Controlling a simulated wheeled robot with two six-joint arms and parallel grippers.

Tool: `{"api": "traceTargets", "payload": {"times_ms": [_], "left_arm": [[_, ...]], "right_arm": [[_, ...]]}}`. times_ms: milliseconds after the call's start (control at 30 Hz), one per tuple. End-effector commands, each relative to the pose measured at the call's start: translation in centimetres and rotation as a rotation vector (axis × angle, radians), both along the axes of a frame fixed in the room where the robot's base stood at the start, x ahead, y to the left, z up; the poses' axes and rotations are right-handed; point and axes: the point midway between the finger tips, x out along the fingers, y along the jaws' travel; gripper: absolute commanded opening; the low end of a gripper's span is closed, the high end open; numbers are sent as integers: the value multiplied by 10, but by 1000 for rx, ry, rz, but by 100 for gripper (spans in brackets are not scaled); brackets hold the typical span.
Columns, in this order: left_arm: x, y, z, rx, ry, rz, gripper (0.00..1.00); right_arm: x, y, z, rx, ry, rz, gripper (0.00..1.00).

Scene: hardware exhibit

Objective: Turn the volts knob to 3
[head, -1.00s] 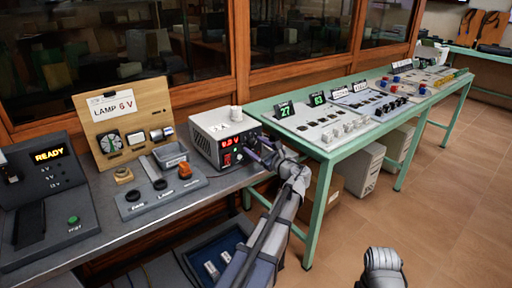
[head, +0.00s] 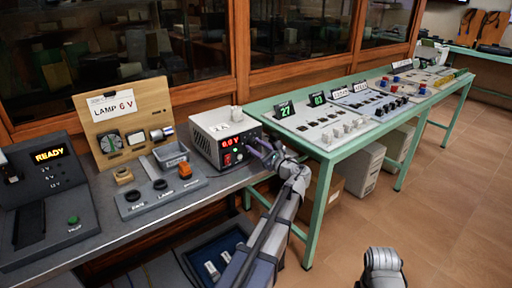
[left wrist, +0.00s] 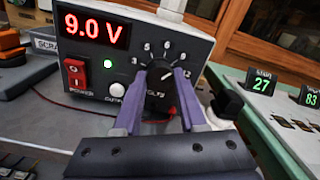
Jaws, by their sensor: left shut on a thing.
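The volts knob (left wrist: 159,92) is a dark round knob on the front of the grey power supply (head: 213,125), with a numbered scale around its top. Its white pointer mark tilts to the upper right, toward the right part of the scale. The red display (left wrist: 93,28) reads 9.0 V in the left wrist view; its digits are small in the head view. My left gripper (left wrist: 158,100) is shut on the knob, one purple finger on each side. In the head view the left gripper (head: 262,151) partly hides the supply's front. My right gripper is out of view.
A red power switch (left wrist: 76,75) and a white output button (left wrist: 117,90) sit left of the knob. A dark-capped post (left wrist: 226,104) stands close to the right finger. The lamp board (head: 127,120) and switch panel (head: 160,195) are left of the supply; a green table (head: 330,150) stands right.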

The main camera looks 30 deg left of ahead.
Motion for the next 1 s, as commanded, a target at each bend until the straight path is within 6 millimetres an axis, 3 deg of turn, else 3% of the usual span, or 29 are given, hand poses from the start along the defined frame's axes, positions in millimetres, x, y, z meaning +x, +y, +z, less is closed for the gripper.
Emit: {"api": "traceTargets", "payload": {"times_ms": [367,1000], "left_arm": [[0,0,0,-29,-68,1,0],[0,-1,0,-245,-589,0,0]], "right_arm": [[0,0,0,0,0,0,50],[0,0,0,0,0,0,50]]}}
